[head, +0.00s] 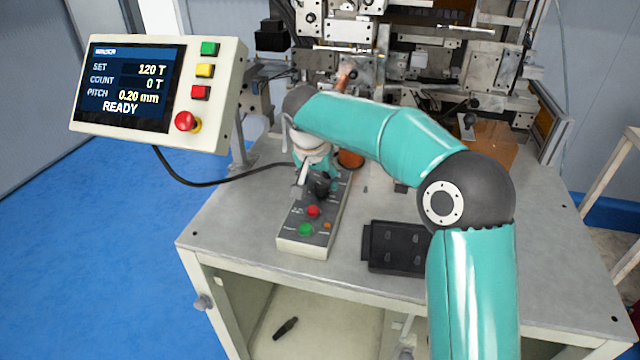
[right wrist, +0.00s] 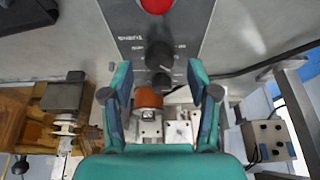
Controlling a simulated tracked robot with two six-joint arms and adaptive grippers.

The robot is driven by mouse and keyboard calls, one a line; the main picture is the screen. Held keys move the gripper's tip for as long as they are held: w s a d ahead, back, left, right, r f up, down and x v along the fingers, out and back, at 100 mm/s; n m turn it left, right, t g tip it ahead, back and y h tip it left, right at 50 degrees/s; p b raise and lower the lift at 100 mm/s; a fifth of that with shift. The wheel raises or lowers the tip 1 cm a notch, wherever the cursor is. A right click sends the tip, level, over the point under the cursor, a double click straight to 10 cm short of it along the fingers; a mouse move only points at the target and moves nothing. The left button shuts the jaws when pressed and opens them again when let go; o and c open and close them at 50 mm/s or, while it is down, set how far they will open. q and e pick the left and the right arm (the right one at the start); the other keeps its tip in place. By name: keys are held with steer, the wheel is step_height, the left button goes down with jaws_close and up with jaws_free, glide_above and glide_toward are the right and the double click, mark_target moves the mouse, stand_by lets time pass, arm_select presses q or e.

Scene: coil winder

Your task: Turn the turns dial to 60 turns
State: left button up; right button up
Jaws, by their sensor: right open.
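The grey control box (head: 305,232) stands on the table with a red button, a green button and a black dial (head: 322,187) at its far end. In the right wrist view the black dial (right wrist: 159,54) sits by the "TURNS" lettering, and a second black knob shows just below it. My right gripper (head: 312,178) is over the far end of the box. In the right wrist view the right gripper (right wrist: 160,82) is open, its fingers on either side of the dial's line, no contact visible. The display (head: 125,85) reads SET 120 T, COUNT 0 T, READY. My left gripper is not in view.
The winding machine (head: 400,70) fills the back of the table. A black tray-like block (head: 397,247) lies right of the control box. The display box (head: 215,90) with buttons and a red stop knob stands at the left. The table's front left (head: 232,235) is clear.

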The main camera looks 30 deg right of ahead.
mark_target(321, 187)
steer(key=shift+x, duration=1.25)
jaws_close()
